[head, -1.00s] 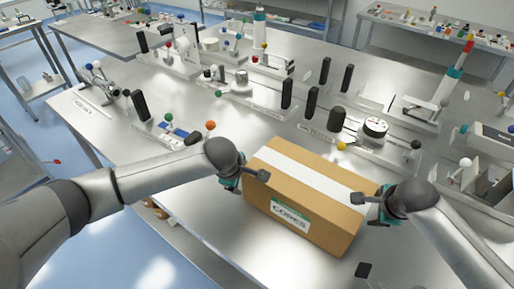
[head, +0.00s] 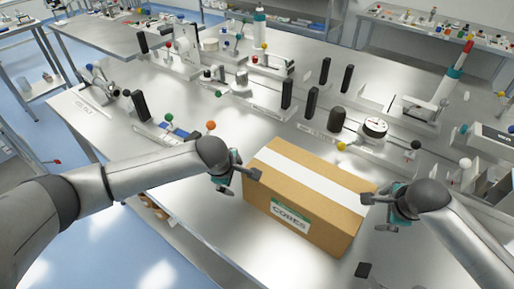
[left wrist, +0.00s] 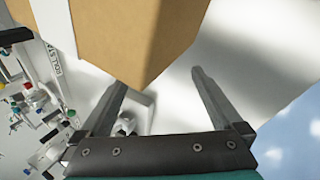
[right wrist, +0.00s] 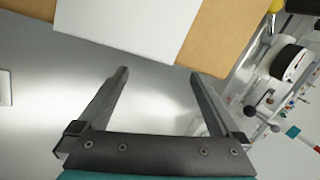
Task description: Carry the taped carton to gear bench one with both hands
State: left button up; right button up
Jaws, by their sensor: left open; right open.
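The taped carton (head: 285,200) is a brown box with a white tape strip along its top and a green-and-white label reading COGES or similar. It rests on a steel bench (head: 160,190) near its front edge. My left gripper (head: 238,182) is open at the carton's left end. My right gripper (head: 377,212) is open beside its right end. In the left wrist view a carton corner (left wrist: 150,40) lies just beyond the open fingers. In the right wrist view the taped carton side (right wrist: 215,40) lies beyond the empty fingers.
Behind the carton, the bench carries black upright posts (head: 286,94), a dial gauge (head: 375,127) and knobbed fixtures. Other benches (head: 100,36) stand behind. Bare steel lies left of the carton.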

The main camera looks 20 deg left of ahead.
pick_arm(q)
jog(key=shift+r, duration=0.1)
jog(key=v, duration=1.2)
pick_arm(e)
jog(key=v, duration=1.2)
